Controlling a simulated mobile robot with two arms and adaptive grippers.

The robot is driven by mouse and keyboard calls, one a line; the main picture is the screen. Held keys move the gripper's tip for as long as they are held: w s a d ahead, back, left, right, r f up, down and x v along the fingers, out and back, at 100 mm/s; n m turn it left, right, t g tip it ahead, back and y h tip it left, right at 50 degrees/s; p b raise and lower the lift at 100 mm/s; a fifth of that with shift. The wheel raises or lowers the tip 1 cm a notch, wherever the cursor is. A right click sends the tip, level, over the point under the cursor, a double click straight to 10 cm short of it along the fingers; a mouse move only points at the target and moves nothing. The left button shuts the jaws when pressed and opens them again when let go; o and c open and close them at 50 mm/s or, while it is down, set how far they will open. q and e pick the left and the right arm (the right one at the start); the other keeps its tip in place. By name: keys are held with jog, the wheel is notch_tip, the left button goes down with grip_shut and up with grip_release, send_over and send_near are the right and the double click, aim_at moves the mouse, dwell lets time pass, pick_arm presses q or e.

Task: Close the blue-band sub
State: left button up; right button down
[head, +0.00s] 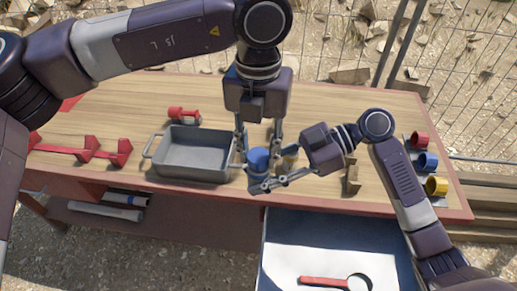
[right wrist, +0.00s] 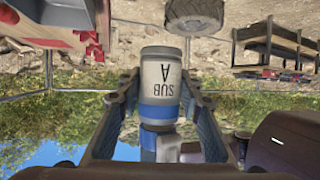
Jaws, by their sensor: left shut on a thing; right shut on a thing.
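The blue-band sub is a pale grey cylinder marked SUB A with a blue band, seen upside down in the right wrist view (right wrist: 161,85). In the head view its blue upper part (head: 258,159) shows just right of the grey tray. My right gripper (head: 259,184) is shut on the sub's body, a finger on each side. My left gripper (head: 258,147) comes down from above, its fingers shut around the blue upper part. In the wrist view a narrower grey and blue part shows beyond the band. Whether a gap remains at the joint, I cannot tell.
The grey tray (head: 196,152) looks empty. Red (head: 419,139), blue (head: 426,161) and yellow (head: 436,186) cups stand at right. An open drawer (head: 290,255) holds a red-handled ring. A small brass-coloured thing (head: 290,158) stands close by.

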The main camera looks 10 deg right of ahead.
pick_arm(q)
jog(key=m, duration=2.5)
jog(key=shift+w, duration=0.1)
jog(key=o, duration=1.4)
notch_tip(320, 180, up, 12)
jog(key=shift+f, duration=0.1)
